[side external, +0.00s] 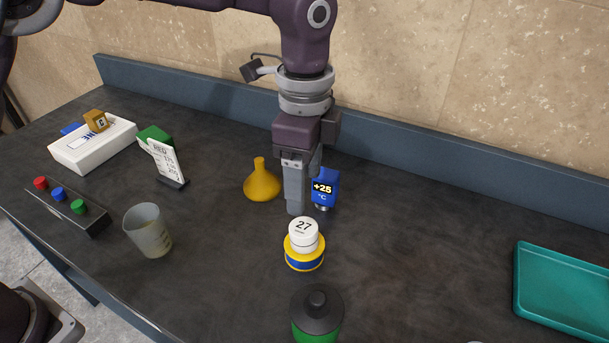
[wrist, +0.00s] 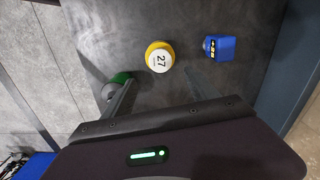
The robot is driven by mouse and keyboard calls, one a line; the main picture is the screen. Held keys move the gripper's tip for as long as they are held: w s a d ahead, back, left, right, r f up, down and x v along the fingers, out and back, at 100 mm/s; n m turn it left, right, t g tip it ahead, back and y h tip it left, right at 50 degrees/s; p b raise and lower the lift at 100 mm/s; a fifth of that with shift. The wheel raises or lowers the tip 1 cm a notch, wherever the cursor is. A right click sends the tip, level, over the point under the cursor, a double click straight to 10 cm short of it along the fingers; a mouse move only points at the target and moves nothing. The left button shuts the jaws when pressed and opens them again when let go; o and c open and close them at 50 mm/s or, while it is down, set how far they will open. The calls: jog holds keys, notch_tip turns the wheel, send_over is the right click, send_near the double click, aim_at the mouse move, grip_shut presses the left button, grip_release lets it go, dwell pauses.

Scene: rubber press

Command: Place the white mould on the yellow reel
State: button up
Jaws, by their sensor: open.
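The white mould (side external: 303,234), a short white cylinder marked 27, sits upright on top of the yellow reel (side external: 304,262), which has a blue band. In the wrist view the mould (wrist: 160,62) hides most of the reel, and only the reel's yellow rim (wrist: 150,46) shows around it. My gripper (side external: 298,207) is open and empty, pointing down behind the reel in the side view. In the wrist view the mould lies ahead of the gap between my fingers (wrist: 162,88), apart from both.
A dark-topped green bottle (side external: 317,315) stands in front of the reel. A teal tray (side external: 565,288) lies right, beyond clear table. A beaker (side external: 148,232) stands left.

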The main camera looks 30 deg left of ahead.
jog(key=shift+r, duration=0.4)
jog(key=s+a+r+n+t, duration=0.2)
jog(key=s+a+r+n, duration=0.55)
jog(key=a+r, duration=0.45)
jog(key=s+a+f+n+t, duration=0.1)
jog(key=s+a+n, duration=0.3)
jog(key=s, duration=0.4)
jog(key=s+a+f+n+t, duration=0.2)
jog(key=s+a+f+n, duration=0.1)
jog(key=s+a, duration=0.3)
jog(key=shift+s+a+f+n+t, duration=0.2)
jog(key=shift+s+f+n+t, duration=0.15)
jog(key=shift+s+n, duration=0.6)
